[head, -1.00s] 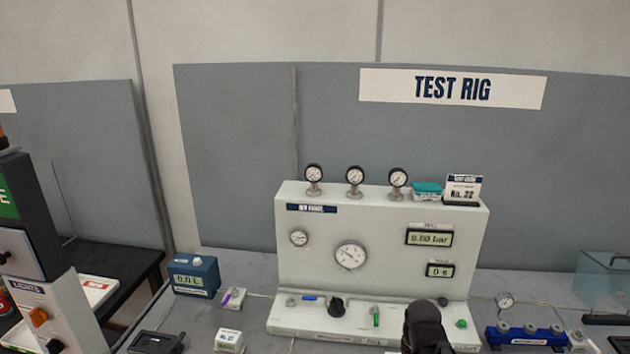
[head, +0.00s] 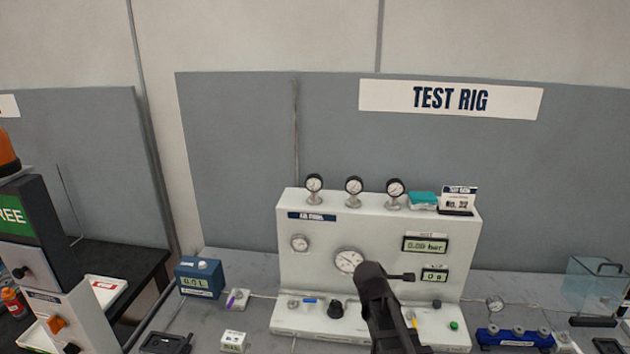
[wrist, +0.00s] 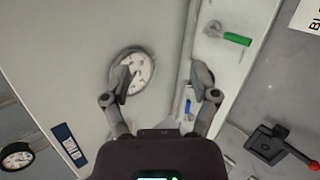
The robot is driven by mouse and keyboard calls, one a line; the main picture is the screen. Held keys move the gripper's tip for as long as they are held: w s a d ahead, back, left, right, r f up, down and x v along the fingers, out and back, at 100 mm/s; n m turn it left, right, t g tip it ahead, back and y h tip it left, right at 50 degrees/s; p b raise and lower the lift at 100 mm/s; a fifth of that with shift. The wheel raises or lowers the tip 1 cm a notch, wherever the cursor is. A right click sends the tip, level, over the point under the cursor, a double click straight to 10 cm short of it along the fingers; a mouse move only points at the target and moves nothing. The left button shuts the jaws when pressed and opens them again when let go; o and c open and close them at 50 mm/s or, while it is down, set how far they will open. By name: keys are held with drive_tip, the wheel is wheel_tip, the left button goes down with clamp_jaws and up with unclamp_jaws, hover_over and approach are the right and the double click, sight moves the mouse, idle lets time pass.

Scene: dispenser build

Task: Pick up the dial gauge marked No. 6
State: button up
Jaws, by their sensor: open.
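Three small round dial gauges stand in a row on top of the test rig: left (head: 314,188), middle (head: 354,191) and right (head: 395,193). My gripper (wrist: 163,82) is open and empty in the wrist view, in front of the rig's face. Its left finger overlaps the large built-in dial (wrist: 133,76). In the head view my dark arm rises before the rig's lower right, below the top gauges, and hides part of the rig's base.
The white rig panel (head: 320,250) carries displays and knobs. A teal box (head: 422,200) and a small card stand (head: 458,201) sit beside the right gauge. The blue rack (head: 515,338), a clear box (head: 595,285) and a blue meter (head: 199,278) share the bench.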

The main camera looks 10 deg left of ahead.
drive_tip(key=w+a+r+n+t+y+p, duration=0.2)
drive_tip(key=w+a+r+n+t+p, duration=0.3)
drive_tip(key=a+r+n, duration=0.45)
drive_tip(key=n+t+y+p, duration=0.2)
drive_tip(key=n+y, duration=0.2)
drive_tip(key=n, duration=0.6)
approach(315, 193)
drive_tip(key=v, duration=0.2)
drive_tip(key=shift+s+a+n, duration=0.1)
drive_tip(key=shift+s+n, duration=0.15)
drive_tip(key=shift+s, duration=0.05)
drive_tip(key=b+x, duration=0.1)
drive_tip(key=x, duration=0.7)
drive_tip(key=shift+w+b, duration=0.25)
drive_tip(key=shift+b, duration=0.05)
drive_tip(key=shift+w, duration=0.1)
drive_tip(key=shift+x, duration=2.6)
drive_tip(key=shift+r, duration=0.1)
